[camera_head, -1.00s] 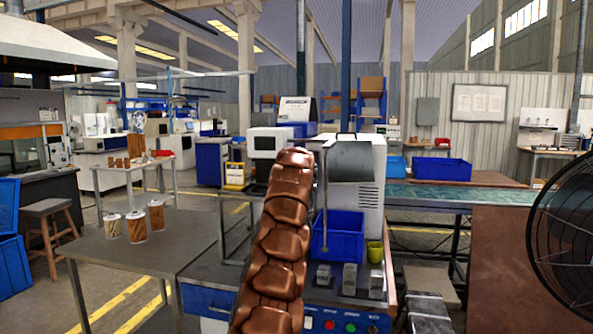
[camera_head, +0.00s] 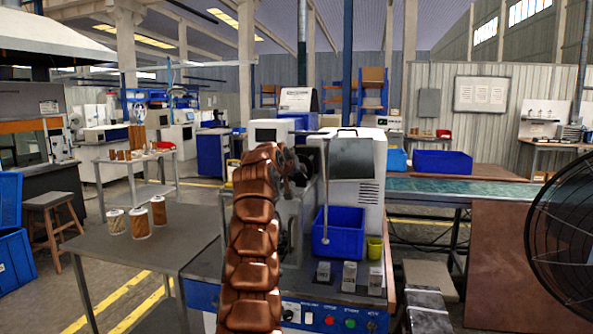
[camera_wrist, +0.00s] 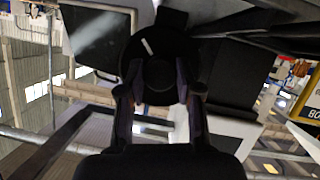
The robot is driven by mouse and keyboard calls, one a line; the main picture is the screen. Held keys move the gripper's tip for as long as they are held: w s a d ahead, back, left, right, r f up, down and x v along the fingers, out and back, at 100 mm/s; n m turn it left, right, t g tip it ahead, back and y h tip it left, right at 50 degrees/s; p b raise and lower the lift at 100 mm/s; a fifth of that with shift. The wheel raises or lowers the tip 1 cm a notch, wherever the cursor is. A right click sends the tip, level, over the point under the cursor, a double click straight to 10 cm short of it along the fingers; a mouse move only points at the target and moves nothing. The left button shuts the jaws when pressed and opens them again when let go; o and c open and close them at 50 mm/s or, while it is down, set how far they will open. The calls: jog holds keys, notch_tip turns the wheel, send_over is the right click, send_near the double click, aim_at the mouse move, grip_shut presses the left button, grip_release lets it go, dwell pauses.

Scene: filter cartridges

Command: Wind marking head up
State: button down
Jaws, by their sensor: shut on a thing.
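In the wrist view a black round knob (camera_wrist: 158,72) with a short white mark on its upper left fills the space between my fingers. My gripper (camera_wrist: 158,92) has one finger on each side of it and is shut on it. In the head view my gripper (camera_head: 296,168) is partly hidden behind my copper-coloured arm, at the left side of the marking machine (camera_head: 368,185). The machine is a pale cabinet with a dark panel. The knob and the marking head cannot be made out in the head view.
A blue bin (camera_head: 338,240) and a yellow-green cup (camera_head: 374,249) stand before the machine. Several small grey blocks (camera_head: 349,275) sit above a button panel (camera_head: 330,320). Filter cartridges (camera_head: 139,223) stand on the left table (camera_head: 150,255). A black fan (camera_head: 565,240) is at right.

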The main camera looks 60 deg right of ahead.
jog(key=shift+n, duration=0.3)
dwell(0.5)
jog(key=c, duration=0.8)
grip_release()
jog(key=shift+a, duration=0.1)
jog(key=shift+a+r, duration=0.3)
jog(key=shift+a, duration=0.3)
jog(key=shift+v, duration=5.3)
jog(key=shift+w+f+g, duration=0.1)
jog(key=shift+w+g, duration=0.05)
jog(key=shift+g, duration=0.15)
